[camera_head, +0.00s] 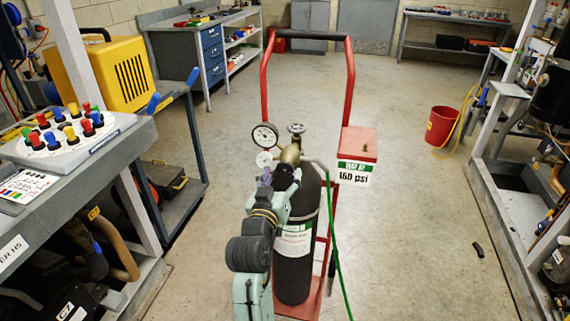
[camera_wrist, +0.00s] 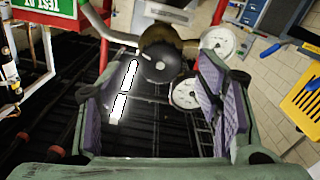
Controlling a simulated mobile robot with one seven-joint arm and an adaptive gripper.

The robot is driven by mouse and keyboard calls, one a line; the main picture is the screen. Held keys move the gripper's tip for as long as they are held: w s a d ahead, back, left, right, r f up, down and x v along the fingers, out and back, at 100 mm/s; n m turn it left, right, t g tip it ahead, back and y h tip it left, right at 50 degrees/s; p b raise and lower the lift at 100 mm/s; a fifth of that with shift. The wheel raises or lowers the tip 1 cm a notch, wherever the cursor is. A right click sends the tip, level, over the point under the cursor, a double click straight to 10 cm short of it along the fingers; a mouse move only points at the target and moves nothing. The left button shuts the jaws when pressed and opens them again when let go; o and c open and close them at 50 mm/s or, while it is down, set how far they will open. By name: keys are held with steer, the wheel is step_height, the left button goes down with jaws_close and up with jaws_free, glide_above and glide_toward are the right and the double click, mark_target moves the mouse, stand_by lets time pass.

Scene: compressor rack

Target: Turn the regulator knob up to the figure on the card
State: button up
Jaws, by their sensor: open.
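The regulator has a brass body (camera_head: 291,153) on top of a dark gas cylinder (camera_head: 295,265). Its round black knob (camera_wrist: 162,62) shows in the wrist view between and just beyond my fingertips. My gripper (camera_head: 279,177) is open in front of the regulator; it also shows in the wrist view (camera_wrist: 158,80), with purple pads either side of the knob and gaps visible. A large gauge (camera_head: 265,136) and a smaller gauge (camera_head: 264,159) sit left of the regulator; their readings are too small to tell. The card (camera_head: 356,173) reads "TEST AT 160 psi". My gripper largely hides the knob in the head view.
The cylinder stands on a red trolley (camera_head: 351,75). A green hose (camera_head: 335,235) hangs on the right. A button panel bench (camera_head: 60,150) is at left, a rack (camera_head: 500,200) at right.

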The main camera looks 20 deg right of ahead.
mark_target(284, 170)
steer(key=shift+p+x, duration=0.4)
steer(key=shift+x, duration=1.55)
steer(key=shift+c, duration=0.4)
steer(key=c, duration=1.1)
